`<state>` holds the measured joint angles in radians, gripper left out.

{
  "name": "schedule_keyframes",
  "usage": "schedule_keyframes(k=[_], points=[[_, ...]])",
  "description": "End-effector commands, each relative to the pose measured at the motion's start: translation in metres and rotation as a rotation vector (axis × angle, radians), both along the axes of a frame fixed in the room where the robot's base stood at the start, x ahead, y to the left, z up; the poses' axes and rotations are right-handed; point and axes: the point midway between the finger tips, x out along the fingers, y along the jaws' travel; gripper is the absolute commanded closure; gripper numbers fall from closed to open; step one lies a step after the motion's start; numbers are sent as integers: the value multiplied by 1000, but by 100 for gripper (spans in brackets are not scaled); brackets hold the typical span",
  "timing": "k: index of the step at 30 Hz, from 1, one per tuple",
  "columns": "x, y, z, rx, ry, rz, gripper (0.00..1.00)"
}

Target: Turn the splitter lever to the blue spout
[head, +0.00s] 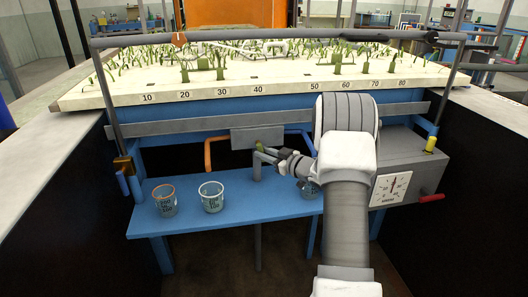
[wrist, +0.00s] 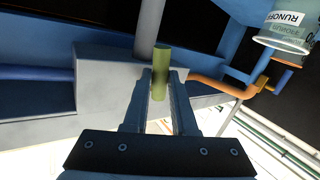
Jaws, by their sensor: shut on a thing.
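The splitter lever has a green grip (head: 261,148), seen close in the wrist view (wrist: 162,58). My gripper (head: 277,154) is at it, with one finger on each side, shut on the grip. The grey splitter box (head: 247,140) is behind; it also shows in the wrist view (wrist: 105,85). The orange spout (head: 209,152) leaves the box on the left in the head view; in the wrist view it is on the right (wrist: 218,87). The blue spout (wrist: 35,73) is on the left in the wrist view; my arm partly hides that side in the head view.
An orange-rimmed bucket (head: 165,201) and a white-rimmed bucket (head: 211,197) stand on the blue shelf (head: 240,222). Another bucket (head: 309,189) is partly hidden by my arm. A grey box with a dial (head: 393,186) and red handle stands at the right.

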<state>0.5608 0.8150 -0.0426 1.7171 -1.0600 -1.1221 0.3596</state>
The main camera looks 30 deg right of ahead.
Motion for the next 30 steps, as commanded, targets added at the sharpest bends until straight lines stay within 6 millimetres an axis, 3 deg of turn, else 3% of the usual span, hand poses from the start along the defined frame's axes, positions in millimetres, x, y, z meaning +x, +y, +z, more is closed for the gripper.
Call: schedule_keyframes(k=[1,15,30], points=[[3,3,13,-37,-8,7,100],[4,2,18,-323,60,8,100],[4,2,16,-388,78,9,100]])
